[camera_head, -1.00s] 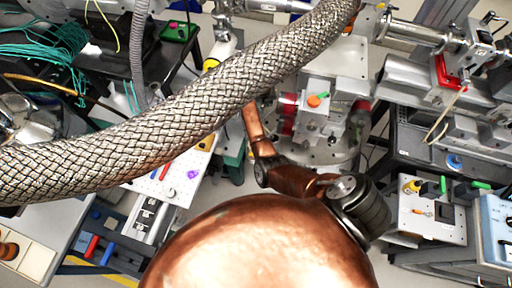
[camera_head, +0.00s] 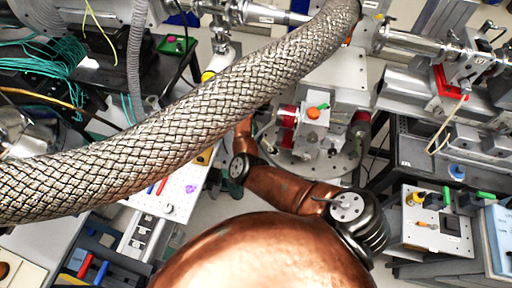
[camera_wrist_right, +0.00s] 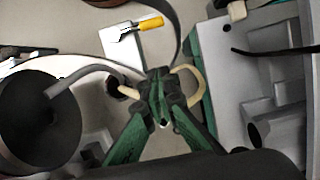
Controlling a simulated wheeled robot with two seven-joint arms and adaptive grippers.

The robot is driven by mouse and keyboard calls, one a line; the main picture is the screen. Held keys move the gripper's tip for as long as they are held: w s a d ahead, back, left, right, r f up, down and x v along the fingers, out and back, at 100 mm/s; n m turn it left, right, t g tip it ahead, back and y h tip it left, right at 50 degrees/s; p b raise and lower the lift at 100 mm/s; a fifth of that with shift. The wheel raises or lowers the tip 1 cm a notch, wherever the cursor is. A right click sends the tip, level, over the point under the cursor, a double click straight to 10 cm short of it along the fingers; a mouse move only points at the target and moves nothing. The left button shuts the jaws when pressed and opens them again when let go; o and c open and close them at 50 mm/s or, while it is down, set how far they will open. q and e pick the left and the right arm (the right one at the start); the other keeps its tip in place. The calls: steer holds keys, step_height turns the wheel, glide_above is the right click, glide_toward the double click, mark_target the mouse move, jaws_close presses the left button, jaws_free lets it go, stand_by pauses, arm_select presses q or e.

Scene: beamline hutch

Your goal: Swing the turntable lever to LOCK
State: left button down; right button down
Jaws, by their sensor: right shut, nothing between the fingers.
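The round turntable base (camera_head: 337,168) stands right of centre in the head view, under a grey stage with red cylinders (camera_head: 288,116). An orange knob (camera_head: 313,113) and a small green piece (camera_head: 322,105) sit on the stage. I cannot make out the LOCK mark or tell which part is the lever. My copper right arm reaches up beside the stage's left side, and its end goes behind the braided hose. In the wrist view my right gripper (camera_wrist_right: 160,85) has its green fingers together, with a cream curved piece (camera_wrist_right: 188,88) close behind them. My left gripper is not in view.
A thick braided hose (camera_head: 190,110) crosses the head view diagonally and hides much behind it. A panel with a yellow knob (camera_head: 413,199) stands at the right. The wrist view shows a yellow-handled tool (camera_wrist_right: 151,24) and a dark round opening (camera_wrist_right: 35,100).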

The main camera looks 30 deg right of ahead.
steer(key=s+a+f+b, duration=0.1)
steer(key=s+a+f, duration=0.3)
steer(key=f, duration=0.5)
steer(key=shift+a+f+b, duration=0.15)
steer(key=shift+a+b, duration=0.25)
steer(key=shift+a, duration=0.05)
steer(key=shift+s, duration=0.1)
